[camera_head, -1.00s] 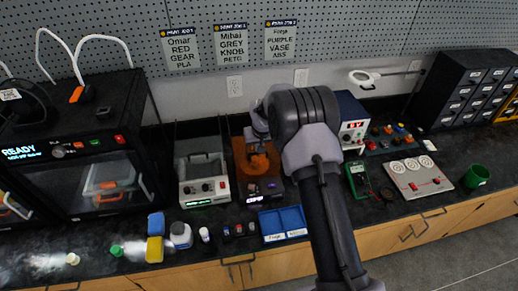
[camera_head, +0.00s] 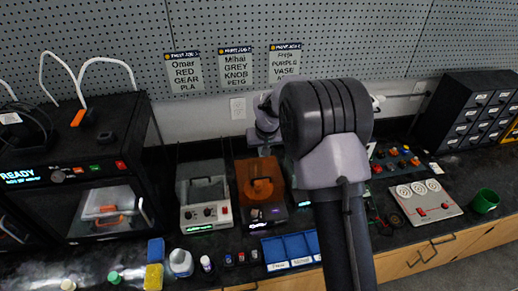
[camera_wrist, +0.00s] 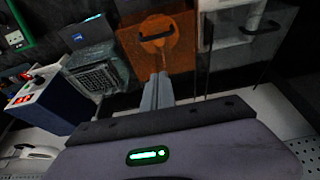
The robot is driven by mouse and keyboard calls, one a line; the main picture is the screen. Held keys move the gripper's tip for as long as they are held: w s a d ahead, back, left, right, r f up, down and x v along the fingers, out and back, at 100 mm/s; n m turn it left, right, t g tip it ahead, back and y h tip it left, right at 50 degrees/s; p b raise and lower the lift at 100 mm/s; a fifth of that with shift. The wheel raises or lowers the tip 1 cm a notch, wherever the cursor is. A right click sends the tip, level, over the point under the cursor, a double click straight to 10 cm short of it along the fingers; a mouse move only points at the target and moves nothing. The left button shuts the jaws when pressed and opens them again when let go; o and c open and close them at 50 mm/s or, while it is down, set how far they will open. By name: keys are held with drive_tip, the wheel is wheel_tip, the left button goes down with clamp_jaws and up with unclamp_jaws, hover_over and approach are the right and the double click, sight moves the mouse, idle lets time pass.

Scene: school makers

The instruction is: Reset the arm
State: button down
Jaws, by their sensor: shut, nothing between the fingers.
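My gripper (camera_wrist: 160,80) shows in the wrist view with its two grey fingers together and nothing between them. Its fingertips point toward the orange-lidded machine (camera_wrist: 150,50), with no visible grip on it. In the head view my arm rises from the bottom right of centre and bends over in front of the back wall. The gripper itself is mostly hidden there behind the large dark joint. The orange-lidded machine (camera_head: 259,182) stands on the bench just left of the arm.
A grey-lidded machine (camera_head: 204,200) stands left of the orange one, and a black printer (camera_head: 80,165) farther left. Blue trays (camera_head: 291,250) lie in front. A white panel (camera_head: 427,201), green cup (camera_head: 485,201) and drawer cabinet (camera_head: 470,112) are right. A blue instrument (camera_wrist: 50,103) is near the gripper.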

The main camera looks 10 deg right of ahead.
drive_tip(key=s+a+r+m+b, duration=0.1)
drive_tip(key=s+r+b, duration=0.25)
drive_tip(key=s, duration=0.35)
drive_tip(key=s+r+m+t+y+b, duration=0.1)
drive_tip(key=s+r+b, duration=0.25)
drive_tip(key=s, duration=0.35)
drive_tip(key=s+a+r+m+b, duration=0.1)
drive_tip(key=s+r+b, duration=0.25)
drive_tip(key=s, duration=0.35)
drive_tip(key=s+a+f+b, duration=0.1)
drive_tip(key=s+f+b, duration=0.1)
drive_tip(key=s, duration=0.7)
drive_tip(key=s+a+f+m+y+b, duration=0.1)
drive_tip(key=s+f+b, duration=0.2)
drive_tip(key=s, duration=0.6)
drive_tip(key=shift+f+t, duration=0.4)
drive_tip(key=shift+f, duration=0.25)
drive_tip(key=shift+a, duration=0.1)
